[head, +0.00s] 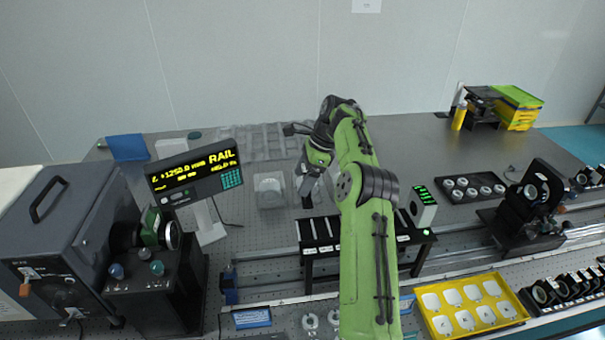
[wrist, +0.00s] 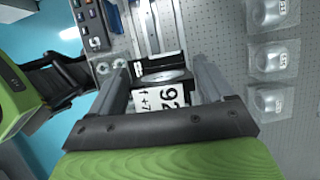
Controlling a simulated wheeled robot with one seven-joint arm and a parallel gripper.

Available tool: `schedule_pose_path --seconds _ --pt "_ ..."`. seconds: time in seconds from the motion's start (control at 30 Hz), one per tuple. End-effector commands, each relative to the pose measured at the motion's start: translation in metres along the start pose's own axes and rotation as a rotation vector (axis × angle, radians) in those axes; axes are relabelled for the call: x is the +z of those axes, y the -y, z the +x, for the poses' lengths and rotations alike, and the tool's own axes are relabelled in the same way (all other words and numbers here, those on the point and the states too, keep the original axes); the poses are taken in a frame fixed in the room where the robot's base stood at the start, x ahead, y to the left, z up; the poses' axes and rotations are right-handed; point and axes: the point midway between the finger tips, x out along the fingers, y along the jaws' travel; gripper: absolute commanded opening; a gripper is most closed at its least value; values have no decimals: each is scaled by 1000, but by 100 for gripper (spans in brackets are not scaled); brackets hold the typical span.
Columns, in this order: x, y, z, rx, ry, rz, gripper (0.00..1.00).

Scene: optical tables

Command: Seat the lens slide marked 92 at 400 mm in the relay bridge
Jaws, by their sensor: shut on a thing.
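In the wrist view, my gripper (wrist: 162,85) is shut on a lens slide (wrist: 160,98). Its white label reads 92 and "f +7", with the rest cut off, and a dark lens mount shows beyond the label. In the head view, my gripper (head: 312,190) is above the table, just behind and left of a black bridge (head: 307,262) that straddles the rail. The bridge has dark slots and small white labels along its front edge, too small to read. My arm hides its middle. The held slide is mostly hidden in the head view.
A display (head: 195,170) reads RAIL and +1250.0 mm at left. A green-lit box (head: 422,207) stands at the bridge's right end. A yellow tray (head: 437,320) lies front right, beside several black mounts. Clear plastic cases (head: 270,190) stand left of my gripper.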

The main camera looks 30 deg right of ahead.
Motion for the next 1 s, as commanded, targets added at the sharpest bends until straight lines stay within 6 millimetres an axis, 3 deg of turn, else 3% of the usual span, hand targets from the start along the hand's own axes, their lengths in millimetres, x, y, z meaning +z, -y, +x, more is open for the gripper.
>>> schedule_pose_path --seconds 1.0 --pt "-36 -1 89 0 2 -1 24"
